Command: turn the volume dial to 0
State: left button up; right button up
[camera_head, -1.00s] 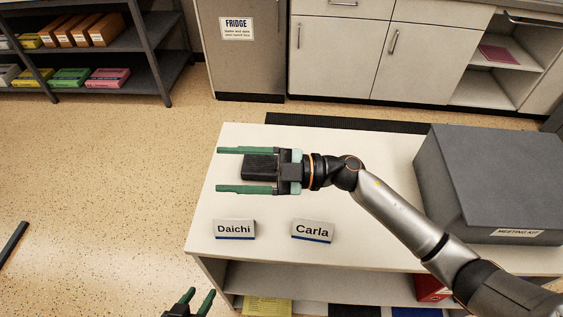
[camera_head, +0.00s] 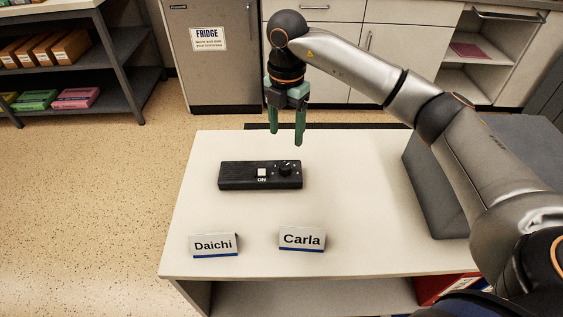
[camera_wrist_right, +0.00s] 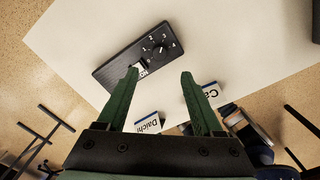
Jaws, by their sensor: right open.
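A black control box (camera_head: 235,177) lies on the white table top. It carries a white switch (camera_head: 262,173) marked ON and a round black volume dial (camera_head: 286,170) at its right end. The dial (camera_wrist_right: 160,49) also shows in the right wrist view, with numbers around it; its exact setting is too small to tell. My right gripper (camera_head: 287,142) is open and empty, fingers pointing down, above and behind the dial and apart from it. In the right wrist view its two green fingers (camera_wrist_right: 160,75) stand wide apart. My left gripper is out of view.
Name cards reading Daichi (camera_head: 213,245) and Carla (camera_head: 302,239) stand near the table's front edge (camera_head: 200,272). A large grey box (camera_head: 425,190) stands at the right, partly behind my right arm. The table (camera_head: 350,200) is clear between the control box and the grey box.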

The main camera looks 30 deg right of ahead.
aim_at(285, 166)
notch_tip(285, 166, down, 11)
jog(key=shift+a+r, duration=0.1)
jog(key=shift+r, duration=0.1)
grip_shut()
dwell(0.6)
